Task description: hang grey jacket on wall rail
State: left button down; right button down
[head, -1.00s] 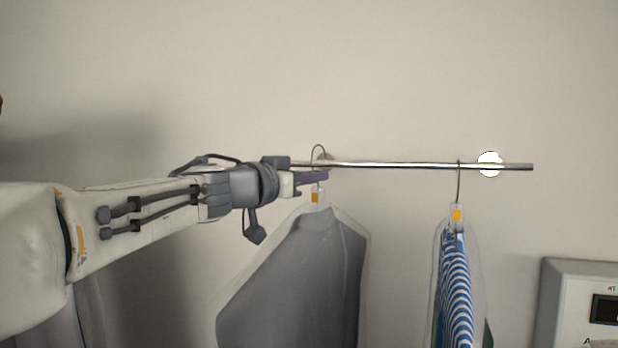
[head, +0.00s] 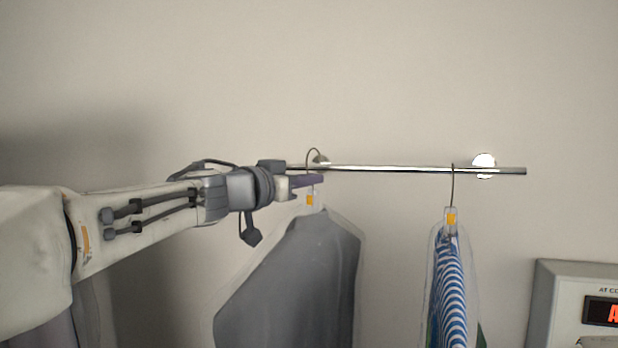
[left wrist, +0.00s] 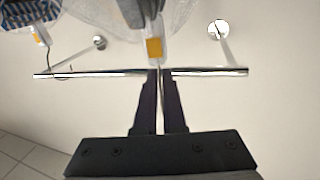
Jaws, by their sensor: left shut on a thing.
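The grey jacket (head: 300,275) hangs in a clear cover below my left gripper, with a yellow-orange tag (head: 310,201) at its neck. My left gripper (head: 318,181) has purple fingers and is shut on the hanger's thin stem just below the rail. The hook (head: 313,150) curves up above the wall rail (head: 410,169) near its left bracket; I cannot tell whether it rests on the rail. In the left wrist view the shut fingers (left wrist: 160,76) overlap the rail (left wrist: 208,72), and the tag (left wrist: 154,48) shows beyond them. My right gripper is not in view.
A blue-and-white striped garment (head: 449,295) in a clear cover hangs from the rail on the right. The rail between the two hangers is bare. A grey box with a red display (head: 603,311) is at the lower right.

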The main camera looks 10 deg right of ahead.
pick_arm(q)
jog(key=shift+w+r, duration=0.15)
jog(key=shift+r, duration=0.05)
jog(key=shift+w+a+p+x, duration=0.1)
jog(key=shift+w+p+x, duration=0.05)
jog(key=shift+p+x, duration=0.5)
jog(key=shift+w+a+p+x, duration=0.15)
jog(key=shift+p+x, duration=0.3)
jog(key=shift+x, duration=0.4)
jog(key=shift+w+a+p+x, duration=0.1)
jog(key=shift+p+x, duration=0.45)
jog(key=shift+x, duration=0.15)
jog(key=shift+w+f+b, duration=0.1)
jog(key=shift+f+b, duration=0.85)
jog(key=shift+f, duration=0.35)
jog(key=c, duration=0.9)
grip_release()
jog(key=shift+f, duration=0.35)
jog(key=b+v, duration=0.2)
jog(key=v, duration=0.8)
jog(key=shift+a+r+b, duration=0.15)
jog(key=shift+a+b, duration=0.05)
jog(key=shift+b, duration=0.15)
